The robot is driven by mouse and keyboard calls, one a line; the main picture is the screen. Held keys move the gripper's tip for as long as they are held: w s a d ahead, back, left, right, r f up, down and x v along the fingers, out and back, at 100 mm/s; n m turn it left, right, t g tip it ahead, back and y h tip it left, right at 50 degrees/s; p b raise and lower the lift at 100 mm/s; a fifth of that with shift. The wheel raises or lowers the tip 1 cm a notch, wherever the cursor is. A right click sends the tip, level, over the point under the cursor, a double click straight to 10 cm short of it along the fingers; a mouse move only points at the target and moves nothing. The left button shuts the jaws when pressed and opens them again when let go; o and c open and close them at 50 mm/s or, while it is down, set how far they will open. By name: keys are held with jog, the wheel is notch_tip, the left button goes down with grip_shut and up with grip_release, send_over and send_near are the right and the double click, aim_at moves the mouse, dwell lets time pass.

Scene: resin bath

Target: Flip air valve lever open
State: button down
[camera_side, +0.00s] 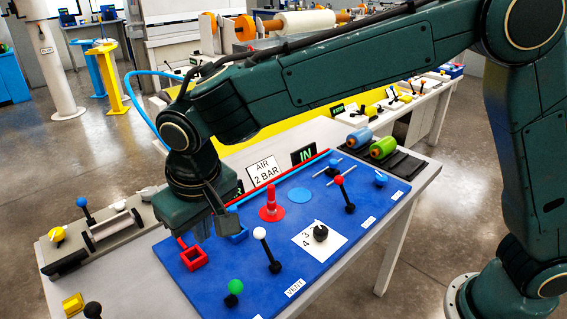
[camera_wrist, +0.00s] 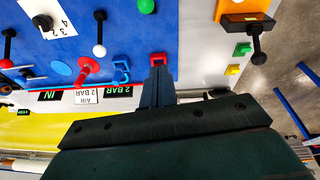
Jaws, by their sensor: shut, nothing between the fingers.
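Several ball-topped levers stand on the blue panel (camera_side: 215,279); I cannot tell for sure which is the air valve lever. A white-ball lever (camera_side: 265,250) stands near the VENT label, upright and leaning slightly; it also shows in the wrist view (camera_wrist: 99,35). A red-ball lever (camera_side: 345,193) stands further right, and a short green-ball one (camera_side: 234,290) near the front edge. My gripper (camera_side: 222,232) is shut and empty above the panel's left part, apart from these levers. In the wrist view my gripper (camera_wrist: 157,75) points toward the red square bracket (camera_wrist: 158,60).
A red cone (camera_side: 271,203), blue bracket (camera_side: 239,236) and black knob (camera_side: 320,232) on a numbered white plate stand nearby. An AIR 2 BAR sign (camera_side: 264,171) and a lit IN sign (camera_side: 303,155) stand behind. A grey fixture (camera_side: 70,255) is at left.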

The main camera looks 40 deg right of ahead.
aim_at(234, 291)
jog(key=shift+w+d+r+g, duration=0.15)
jog(key=shift+r+g, duration=0.1)
jog(key=shift+r, duration=0.25)
jog(key=shift+w+d+r+g, duration=0.1)
jog(key=shift+r+g, duration=0.15)
jog(key=shift+r, duration=0.25)
jog(key=shift+f, duration=0.15)
notch_tip(234, 291, down, 11)
jog(key=s, duration=0.2)
jog(key=shift+s+d, duration=0.25)
jog(key=shift+d, duration=0.2)
